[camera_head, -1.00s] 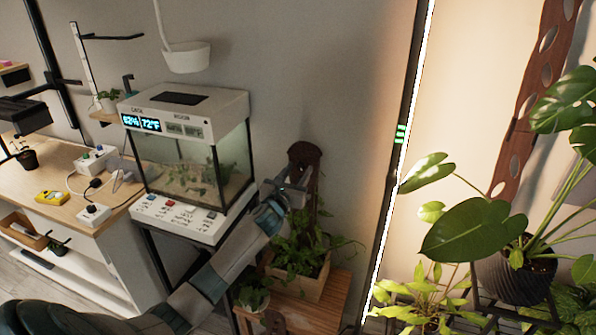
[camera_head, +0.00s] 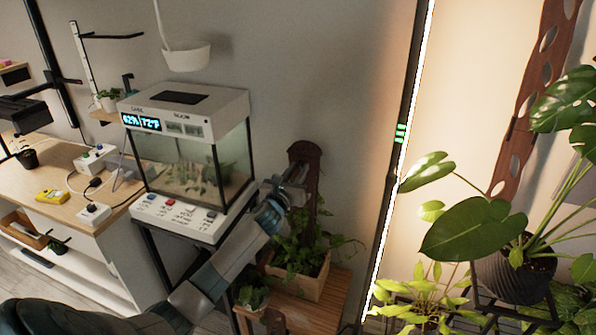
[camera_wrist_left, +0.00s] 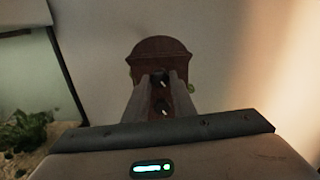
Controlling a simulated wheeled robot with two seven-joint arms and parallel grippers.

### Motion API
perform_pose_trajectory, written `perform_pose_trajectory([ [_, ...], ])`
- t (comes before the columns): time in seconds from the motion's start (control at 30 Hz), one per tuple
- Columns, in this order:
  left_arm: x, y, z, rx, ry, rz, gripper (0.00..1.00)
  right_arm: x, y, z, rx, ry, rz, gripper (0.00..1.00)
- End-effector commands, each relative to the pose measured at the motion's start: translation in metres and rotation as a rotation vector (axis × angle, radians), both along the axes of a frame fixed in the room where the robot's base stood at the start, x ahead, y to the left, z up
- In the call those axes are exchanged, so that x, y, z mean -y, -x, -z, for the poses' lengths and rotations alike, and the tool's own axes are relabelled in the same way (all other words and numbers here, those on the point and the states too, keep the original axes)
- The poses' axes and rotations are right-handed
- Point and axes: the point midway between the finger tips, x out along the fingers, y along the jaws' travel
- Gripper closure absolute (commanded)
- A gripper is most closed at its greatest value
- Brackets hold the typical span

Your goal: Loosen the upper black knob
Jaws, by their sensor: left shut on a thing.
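A brown wooden board (camera_head: 306,152) with a rounded top stands upright behind a planter; it also shows in the left wrist view (camera_wrist_left: 160,47). The upper black knob (camera_wrist_left: 159,77) is on the board's front, between my left fingertips. A second dark knob (camera_wrist_left: 163,107) shows lower down between the fingers. My left gripper (camera_head: 294,184) reaches the board from the left, and in its wrist view (camera_wrist_left: 160,80) the fingers are shut on the upper knob. In the head view the gripper hides the knobs. My right gripper is not seen.
A glass terrarium (camera_head: 195,160) with a white lid stands just left of my arm. A wooden planter (camera_head: 300,277) with leafy plants sits below the gripper on a wooden stand (camera_head: 325,310). A lit vertical lamp post (camera_head: 399,170) stands to the right.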

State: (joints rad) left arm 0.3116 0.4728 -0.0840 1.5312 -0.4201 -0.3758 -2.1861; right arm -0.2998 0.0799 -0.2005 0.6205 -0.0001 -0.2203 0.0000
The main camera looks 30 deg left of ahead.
Motion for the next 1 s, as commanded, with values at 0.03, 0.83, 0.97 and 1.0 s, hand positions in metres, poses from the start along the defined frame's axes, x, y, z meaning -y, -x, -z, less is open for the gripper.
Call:
perform_pose_trajectory([
  [0.03, 0.0001, 0.0001, 0.0000, 0.005, 0.020, 0.000, 0.99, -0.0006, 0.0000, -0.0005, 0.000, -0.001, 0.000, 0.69],
  [0.83, 0.0013, -0.0002, -0.0001, 0.166, 0.694, 0.000, 0.99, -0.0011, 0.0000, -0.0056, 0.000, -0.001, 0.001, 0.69],
  [0.97, 0.0011, -0.0002, -0.0003, 0.195, 0.815, -0.001, 0.99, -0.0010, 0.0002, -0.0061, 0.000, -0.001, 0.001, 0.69],
  [1.0, 0.0010, -0.0001, -0.0004, 0.204, 0.851, -0.001, 0.99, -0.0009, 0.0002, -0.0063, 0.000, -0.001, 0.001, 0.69],
])
